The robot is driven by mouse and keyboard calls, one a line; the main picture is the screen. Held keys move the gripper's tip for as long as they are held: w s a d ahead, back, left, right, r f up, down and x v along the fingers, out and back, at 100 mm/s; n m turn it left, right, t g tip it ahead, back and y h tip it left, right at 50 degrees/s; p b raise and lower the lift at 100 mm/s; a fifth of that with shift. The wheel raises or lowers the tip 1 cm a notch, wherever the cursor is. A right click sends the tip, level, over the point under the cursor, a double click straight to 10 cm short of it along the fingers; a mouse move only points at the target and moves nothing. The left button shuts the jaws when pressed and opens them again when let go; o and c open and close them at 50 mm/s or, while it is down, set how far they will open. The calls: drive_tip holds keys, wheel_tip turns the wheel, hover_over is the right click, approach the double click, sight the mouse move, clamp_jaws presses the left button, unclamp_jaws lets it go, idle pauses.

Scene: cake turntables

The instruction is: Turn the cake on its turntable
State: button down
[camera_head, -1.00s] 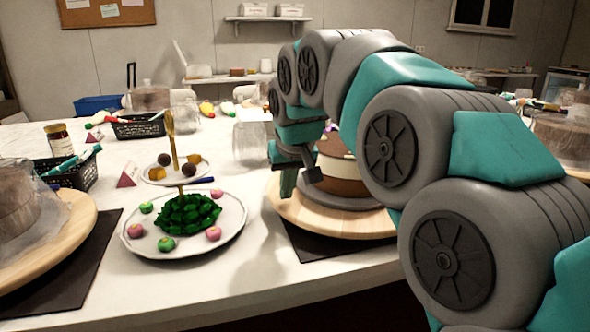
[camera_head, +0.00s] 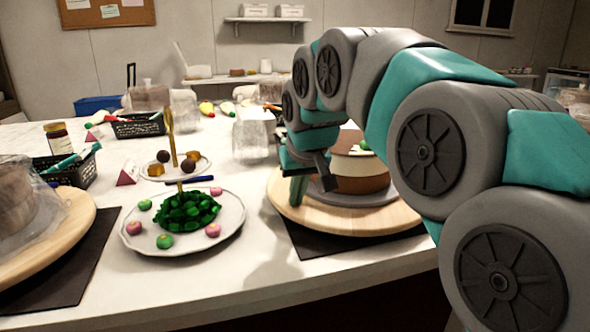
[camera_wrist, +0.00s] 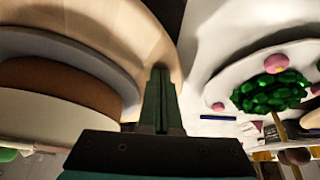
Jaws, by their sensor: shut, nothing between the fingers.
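The cake (camera_head: 362,172), brown and cream layered with a green piece on top, sits on a grey board (camera_head: 345,198) on the round wooden turntable (camera_head: 385,219). My arm hides part of its right side. My gripper (camera_head: 297,198) is shut and empty, pointing down at the turntable's left part, left of the cake and apart from it. In the wrist view the closed fingertips (camera_wrist: 160,72) overlap the wooden turntable (camera_wrist: 125,25) near its rim, beside the grey board (camera_wrist: 70,47) and the cake (camera_wrist: 60,88). I cannot tell whether they touch the wood.
A two-tier stand (camera_head: 232,222) with green and pink sweets is to the left. Another wooden turntable (camera_head: 70,240) with a wrapped cake is at far left. A dark mat (camera_head: 312,243) lies under the turntable. Black baskets (camera_head: 138,127) and a clear container (camera_head: 254,138) stand behind.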

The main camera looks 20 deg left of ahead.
sight(372, 219)
drive_tip(key=d, duration=0.1)
drive_tip(key=s+d, duration=0.1)
drive_tip(key=d, duration=0.1)
drive_tip(key=shift+s+d, duration=0.1)
drive_tip(key=shift+s, duration=0.25)
drive_tip(key=shift+s+d+b, duration=0.15)
drive_tip(key=shift+d+b, duration=0.05)
drive_tip(key=shift+d, duration=0.8)
drive_tip(key=shift+s+d+b, duration=0.15)
drive_tip(key=shift+s+d, duration=0.05)
drive_tip(key=shift+d, duration=0.85)
drive_tip(key=shift+s+d+b, duration=0.15)
drive_tip(key=shift+d+b, duration=0.05)
drive_tip(key=shift+d, duration=0.8)
drive_tip(key=shift+w+d+f, duration=0.1)
drive_tip(key=shift+w+d, duration=0.1)
drive_tip(key=shift+d, duration=0.85)
drive_tip(key=shift+w+d+r, duration=0.1)
drive_tip(key=shift+w+d, duration=0.15)
drive_tip(key=shift+d, duration=0.75)
drive_tip(key=shift+w+d+f, duration=0.1)
drive_tip(key=shift+w+d, duration=0.1)
drive_tip(key=shift+d, duration=0.85)
